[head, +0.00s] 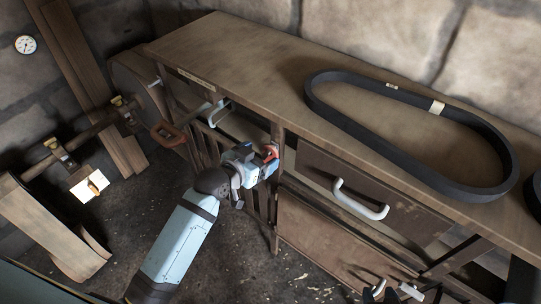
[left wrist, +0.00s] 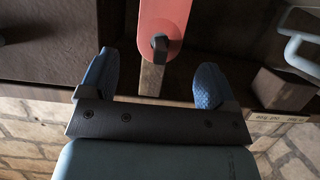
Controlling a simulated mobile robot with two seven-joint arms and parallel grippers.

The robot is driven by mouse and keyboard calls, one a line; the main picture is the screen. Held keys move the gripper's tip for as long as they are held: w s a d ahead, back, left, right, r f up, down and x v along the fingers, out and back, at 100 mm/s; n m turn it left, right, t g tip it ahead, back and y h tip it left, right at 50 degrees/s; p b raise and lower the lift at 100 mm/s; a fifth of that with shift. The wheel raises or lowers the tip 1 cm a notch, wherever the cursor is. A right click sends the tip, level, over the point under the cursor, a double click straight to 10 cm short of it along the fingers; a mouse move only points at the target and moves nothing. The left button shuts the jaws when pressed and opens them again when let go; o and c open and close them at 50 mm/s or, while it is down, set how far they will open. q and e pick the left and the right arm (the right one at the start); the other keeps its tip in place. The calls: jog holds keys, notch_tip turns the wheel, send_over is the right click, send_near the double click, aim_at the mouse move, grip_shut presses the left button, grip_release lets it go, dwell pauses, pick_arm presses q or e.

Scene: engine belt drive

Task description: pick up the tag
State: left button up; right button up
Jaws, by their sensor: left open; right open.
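The tag is a red plate (left wrist: 165,12), seen in the left wrist view at the top centre, just beyond the fingertips. A dark peg end shows at its lower end. In the head view the red tag (head: 271,151) is at the bench's front, beside a post, partly hidden by my left gripper (head: 264,165). My left gripper is open, its two blue fingers spread left and right of the tag's line in the wrist view (left wrist: 152,80). Nothing is held between them. My right gripper (head: 393,290) shows partly at the bottom edge of the head view, open and apart from the tag.
A wooden bench (head: 235,55) carries a large black belt (head: 330,120) with a pale label. A drawer with a white handle (head: 360,200) is right of the tag. An orange-handled tool (head: 167,135) is left of it. Open floor lies in front.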

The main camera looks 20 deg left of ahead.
aim_at(270, 149)
pick_arm(q)
jog(key=x, duration=0.5)
jog(key=shift+w+d+f, duration=0.1)
jog(key=shift+f, duration=0.05)
jog(key=c, duration=1)
